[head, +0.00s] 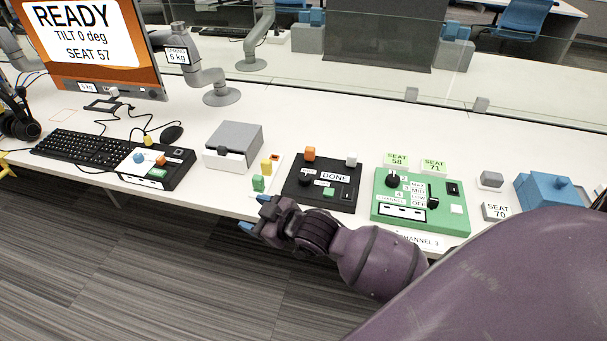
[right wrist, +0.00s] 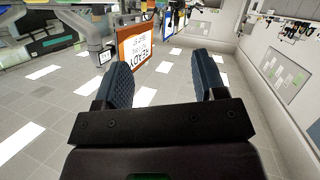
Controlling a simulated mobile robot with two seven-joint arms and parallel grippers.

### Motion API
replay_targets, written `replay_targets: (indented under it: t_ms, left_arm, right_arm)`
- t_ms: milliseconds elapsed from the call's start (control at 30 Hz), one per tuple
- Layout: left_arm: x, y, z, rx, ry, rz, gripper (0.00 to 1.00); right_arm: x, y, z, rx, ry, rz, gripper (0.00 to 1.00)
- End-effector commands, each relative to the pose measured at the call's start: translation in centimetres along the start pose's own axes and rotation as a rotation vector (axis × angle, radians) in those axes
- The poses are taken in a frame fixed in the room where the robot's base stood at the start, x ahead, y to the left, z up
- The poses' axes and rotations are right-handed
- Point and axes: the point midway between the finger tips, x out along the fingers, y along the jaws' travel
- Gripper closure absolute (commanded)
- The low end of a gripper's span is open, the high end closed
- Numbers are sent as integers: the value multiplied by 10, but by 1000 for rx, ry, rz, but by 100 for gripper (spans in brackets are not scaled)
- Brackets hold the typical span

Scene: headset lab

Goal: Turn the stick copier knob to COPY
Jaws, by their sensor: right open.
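A black box (head: 292,191) with a DONE label lies on the desk, right of centre in the head view. It carries a dark knob (head: 305,180), an orange piece (head: 309,154), a white piece (head: 351,159) and a green button (head: 328,192). It looks like the stick copier, but the knob's lettering is too small to read. My right gripper (head: 254,213) is in front of the desk edge, left of and nearer than the box, touching nothing. In the right wrist view the same gripper (right wrist: 160,60) is open and empty. My left gripper is not in view.
A green box (head: 458,224) with a knob and slider stands right of the black box. A grey-lidded box (head: 233,141) and small green (head: 258,184) and yellow (head: 266,167) pieces are to its left. A keyboard (head: 81,147) and monitor (head: 92,42) are at left.

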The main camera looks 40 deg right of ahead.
Motion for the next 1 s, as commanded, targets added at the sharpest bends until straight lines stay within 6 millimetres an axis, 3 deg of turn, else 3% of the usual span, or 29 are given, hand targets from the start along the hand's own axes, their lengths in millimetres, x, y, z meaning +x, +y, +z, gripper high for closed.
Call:
replay_targets:
  t_ms: [33, 200, 367, 533, 667, 800, 1000]
  left_arm:
    - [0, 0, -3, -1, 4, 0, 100]
    - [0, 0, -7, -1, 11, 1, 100]
    - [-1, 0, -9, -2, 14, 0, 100]
    - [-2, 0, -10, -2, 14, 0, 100]
    - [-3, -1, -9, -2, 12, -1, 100]
    - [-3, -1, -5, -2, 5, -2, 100]
    - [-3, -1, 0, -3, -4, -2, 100]
  right_arm:
    - [12, 6, -16, -40, 6, -26, 36]
    - [46, 21, -51, -141, -32, -109, 36]
    - [69, 49, -70, -228, -137, -163, 36]
    - [81, 100, -77, -291, -336, -185, 36]
    - [71, 158, -69, -291, -573, -183, 36]
    - [39, 205, -42, -209, -856, -210, 36]
    - [-2, 220, -10, -87, -1119, -306, 36]
